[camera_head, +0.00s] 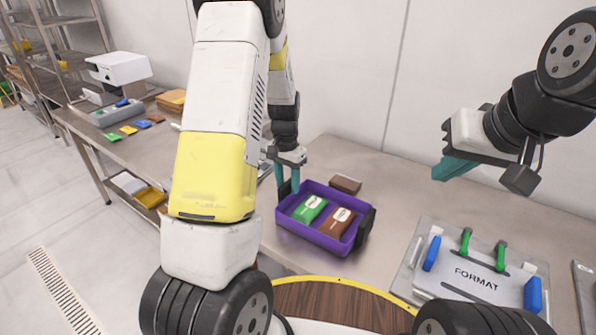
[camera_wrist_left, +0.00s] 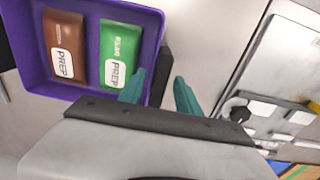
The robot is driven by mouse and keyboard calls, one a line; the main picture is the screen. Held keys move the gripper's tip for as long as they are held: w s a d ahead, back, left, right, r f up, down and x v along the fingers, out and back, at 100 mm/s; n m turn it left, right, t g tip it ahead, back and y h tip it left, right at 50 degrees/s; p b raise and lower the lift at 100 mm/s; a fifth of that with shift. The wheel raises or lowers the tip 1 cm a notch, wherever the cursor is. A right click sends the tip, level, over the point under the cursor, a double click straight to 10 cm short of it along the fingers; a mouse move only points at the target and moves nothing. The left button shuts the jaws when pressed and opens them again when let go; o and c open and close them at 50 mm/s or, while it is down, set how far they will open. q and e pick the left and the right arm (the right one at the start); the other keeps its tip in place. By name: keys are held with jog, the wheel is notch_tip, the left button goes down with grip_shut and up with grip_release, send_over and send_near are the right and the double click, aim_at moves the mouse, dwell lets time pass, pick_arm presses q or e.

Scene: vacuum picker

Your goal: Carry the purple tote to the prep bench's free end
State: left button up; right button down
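The purple tote (camera_head: 318,238) sits on the bench (camera_head: 395,190) in the head view, with dark handles at its left and right ends. It holds a green pouch (camera_head: 309,209) and a brown pouch (camera_head: 338,222); both also show in the left wrist view. My left gripper (camera_head: 288,187) is at the tote's left handle. In the left wrist view its teal fingers (camera_wrist_left: 160,85) are spread, with the dark handle (camera_wrist_left: 162,72) between them and visible gaps. My right gripper (camera_head: 450,168) is raised above the bench, away from the tote; its finger opening is unclear.
A brown packet (camera_head: 345,184) lies behind the tote. A plate marked FORMAT (camera_head: 475,276) with green and blue handles lies at right. At far left, a bench (camera_head: 140,148) carries a white machine (camera_head: 120,68) and coloured packets. My left arm hides part of the middle.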

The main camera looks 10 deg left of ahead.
pick_arm(q)
notch_tip(320, 180, up, 12)
jog(key=f, duration=0.1)
jog(key=s+d+r+n+t+h, duration=0.2)
jog(key=s+r+t, duration=0.1)
jog(key=s+r, duration=0.9)
jog(key=s+d+r+n+t, duration=0.1)
jog(key=s+d+r+t, duration=0.1)
jog(key=s, duration=1)
jog(key=shift+r+n+t, duration=0.4)
jog(key=shift+r+t, duration=0.2)
jog(key=shift+r, duration=0.1)
jog(key=shift+w+d, duration=0.1)
jog(key=shift+c, duration=0.4)
